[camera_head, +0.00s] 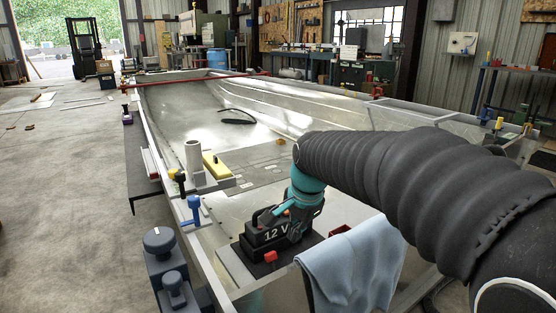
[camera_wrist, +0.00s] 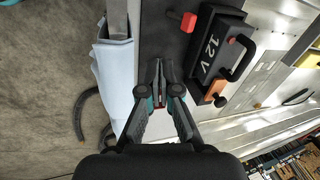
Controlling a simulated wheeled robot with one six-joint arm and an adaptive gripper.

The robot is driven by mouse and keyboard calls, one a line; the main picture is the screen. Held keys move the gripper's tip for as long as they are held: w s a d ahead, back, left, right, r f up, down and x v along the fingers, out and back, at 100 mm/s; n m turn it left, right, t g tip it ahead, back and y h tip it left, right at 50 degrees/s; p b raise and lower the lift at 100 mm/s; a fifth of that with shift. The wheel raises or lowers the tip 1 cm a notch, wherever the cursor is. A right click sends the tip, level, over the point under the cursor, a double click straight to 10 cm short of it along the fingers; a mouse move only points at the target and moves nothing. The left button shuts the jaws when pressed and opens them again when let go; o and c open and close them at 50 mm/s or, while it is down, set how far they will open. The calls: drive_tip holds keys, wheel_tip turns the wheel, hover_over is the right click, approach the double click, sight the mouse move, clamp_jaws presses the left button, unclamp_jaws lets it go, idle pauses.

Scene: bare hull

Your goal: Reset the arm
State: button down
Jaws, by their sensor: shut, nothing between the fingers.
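My arm, in a black ribbed sleeve, reaches in from the right in the head view. My gripper (camera_wrist: 161,66) is shut and empty in the wrist view, its fingertips together over a dark board (camera_wrist: 160,40). A black battery marked 12 V (camera_head: 268,236) sits on the board inside the hull. In the wrist view the battery (camera_wrist: 213,55) is just right of my fingers, with a gap between. In the head view my gripper and wrist overlap the battery's far right part, so that part is hidden.
The bare metal hull (camera_head: 190,92) surrounds the board. A light blue cloth (camera_head: 352,268) hangs over a bar in front. A red terminal piece (camera_head: 270,256) is by the battery. Floor at left is open.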

drive_tip(key=s+d+n+t, duration=0.1)
drive_tip(key=s+d+n, duration=0.2)
drive_tip(key=s, duration=0.4)
drive_tip(key=s+d+f+n+h, duration=0.1)
drive_tip(key=s+d+n, duration=0.2)
drive_tip(key=s+d, duration=0.2)
drive_tip(key=s+d+f+n+t, duration=0.1)
drive_tip(key=s+d+n, duration=0.2)
drive_tip(key=s, duration=0.8)
drive_tip(key=shift+s+d+t, duration=0.2)
drive_tip(key=shift+d+t, duration=0.1)
drive_tip(key=shift+d, duration=0.15)
drive_tip(key=shift+r, duration=0.2)
idle(1.0)
